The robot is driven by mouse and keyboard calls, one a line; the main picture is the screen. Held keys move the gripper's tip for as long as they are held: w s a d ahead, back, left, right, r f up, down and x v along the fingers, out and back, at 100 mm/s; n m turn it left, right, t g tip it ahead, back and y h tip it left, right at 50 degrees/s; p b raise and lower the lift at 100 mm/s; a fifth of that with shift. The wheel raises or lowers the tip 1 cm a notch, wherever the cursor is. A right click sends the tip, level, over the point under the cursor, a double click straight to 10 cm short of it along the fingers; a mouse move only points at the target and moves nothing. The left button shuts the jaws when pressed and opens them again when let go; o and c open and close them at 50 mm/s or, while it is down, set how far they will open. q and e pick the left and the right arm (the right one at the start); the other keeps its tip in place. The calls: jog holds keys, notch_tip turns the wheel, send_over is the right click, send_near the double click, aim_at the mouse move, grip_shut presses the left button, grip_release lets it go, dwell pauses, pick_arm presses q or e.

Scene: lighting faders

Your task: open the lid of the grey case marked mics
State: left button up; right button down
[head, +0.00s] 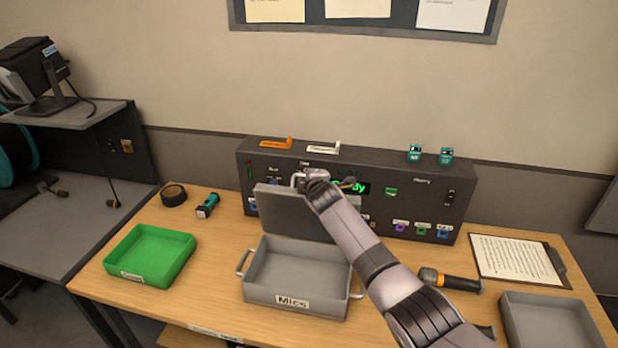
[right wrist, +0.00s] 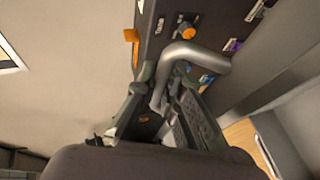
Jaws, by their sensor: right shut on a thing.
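The grey case marked Mics (head: 292,302) stands on the wooden table in the head view, with a side handle at each end. Its lid (head: 282,212) is raised and stands roughly upright at the back of the case. The inside shows and looks empty. My right gripper (head: 312,180) is at the lid's top edge, shut on the lid's handle (head: 297,180). In the right wrist view the bent grey handle (right wrist: 205,52) runs between the fingers. My right arm hides the right part of the lid and case. My left gripper is not in view.
A dark control panel (head: 258,160) stands close behind the lid. A green tray (head: 122,272), a tape roll (head: 173,194) and a teal torch (head: 208,205) are to the left. A clipboard (head: 512,258), an orange-ringed black tool (head: 455,282) and a grey tray (head: 550,322) are to the right.

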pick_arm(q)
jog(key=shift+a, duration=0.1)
pick_arm(e)
jog(key=shift+d+f, duration=0.1)
jog(key=c, duration=2)
grip_release()
jog(key=shift+d, duration=0.1)
jog(key=shift+o, duration=0.2)
jog(key=v, duration=1.2)
